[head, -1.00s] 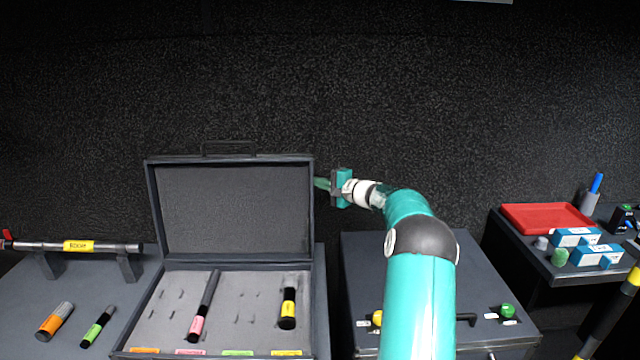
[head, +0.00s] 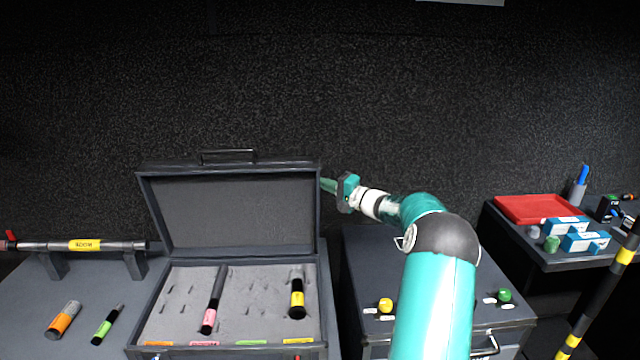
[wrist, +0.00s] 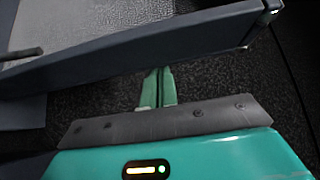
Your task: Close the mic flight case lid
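The mic flight case (head: 140,345) stands open on a bench, its dark lid (head: 228,208) upright with a handle (head: 228,156) on top. Its grey foam holds a pink-banded mic (head: 214,300) and a yellow-banded mic (head: 297,298). My gripper (head: 328,186) is at the lid's upper right edge, its fingertips close to that edge. In the wrist view the two green fingers (wrist: 158,88) lie together, shut with nothing seen between them, and their tips reach the lid's edge (wrist: 140,50). I cannot tell whether they touch it.
An orange-banded mic (head: 64,319) and a green-banded mic (head: 107,324) lie left of the case, before a boom pole (head: 115,245) on stands. A dark cabinet (head: 365,262) with knobs is to the right. A red tray (head: 535,208) and blue boxes (head: 585,242) are farther right.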

